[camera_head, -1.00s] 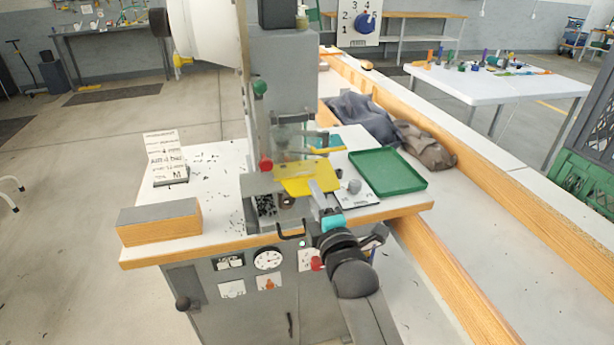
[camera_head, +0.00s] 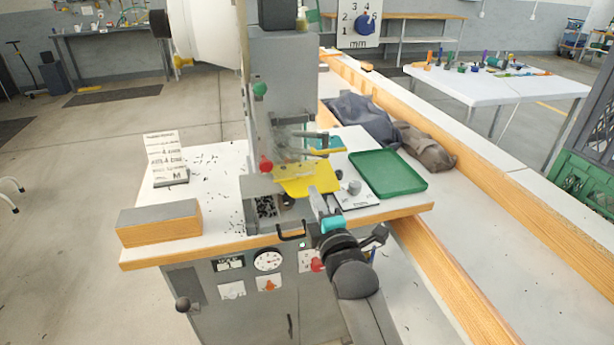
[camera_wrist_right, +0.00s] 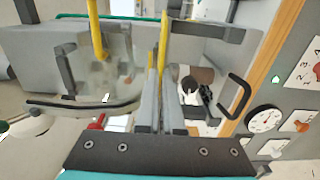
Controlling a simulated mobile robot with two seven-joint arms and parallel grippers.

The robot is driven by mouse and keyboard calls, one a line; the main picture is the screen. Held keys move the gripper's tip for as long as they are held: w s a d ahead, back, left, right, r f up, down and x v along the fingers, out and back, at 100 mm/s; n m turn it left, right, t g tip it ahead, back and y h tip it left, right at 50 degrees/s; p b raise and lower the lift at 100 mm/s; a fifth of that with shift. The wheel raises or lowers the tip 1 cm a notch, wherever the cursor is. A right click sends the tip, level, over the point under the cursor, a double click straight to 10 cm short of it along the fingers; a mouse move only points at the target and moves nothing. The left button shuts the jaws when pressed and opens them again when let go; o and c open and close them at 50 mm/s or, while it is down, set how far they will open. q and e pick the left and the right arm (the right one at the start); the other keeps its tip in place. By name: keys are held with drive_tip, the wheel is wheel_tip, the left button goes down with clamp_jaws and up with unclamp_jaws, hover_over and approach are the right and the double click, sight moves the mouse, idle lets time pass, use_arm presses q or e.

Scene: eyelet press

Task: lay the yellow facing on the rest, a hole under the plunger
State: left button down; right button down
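The yellow facing (camera_head: 308,180) is a thin flat sheet in front of the press column, above the front of the press table. My right gripper (camera_head: 321,203) is shut on its near edge. In the right wrist view the facing (camera_wrist_right: 163,42) shows nearly edge-on between the fingers (camera_wrist_right: 160,115). A clear guard (camera_head: 290,138) stands just behind and above the facing; it also shows in the right wrist view (camera_wrist_right: 105,75). The plunger and the hole's position under it cannot be made out. A small dark round part (camera_head: 287,201), possibly the rest, shows below the facing. My left gripper is out of view.
A bin of dark eyelets (camera_head: 266,207) is left of the facing. Loose eyelets litter the tabletop.

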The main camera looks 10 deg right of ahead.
sight(294, 197)
drive_tip(key=shift+s+r+p, duration=0.1)
drive_tip(key=shift+s+p, duration=0.05)
drive_tip(key=shift+p, duration=0.3)
drive_tip(key=shift+a, duration=0.1)
idle(0.5)
drive_tip(key=shift+a+r, duration=0.2)
drive_tip(key=shift+a, duration=1.75)
drive_tip(key=shift+f+p, duration=0.15)
drive_tip(key=shift+p, duration=0.7)
idle(0.6)
drive_tip(key=c, duration=1)
unclamp_jaws()
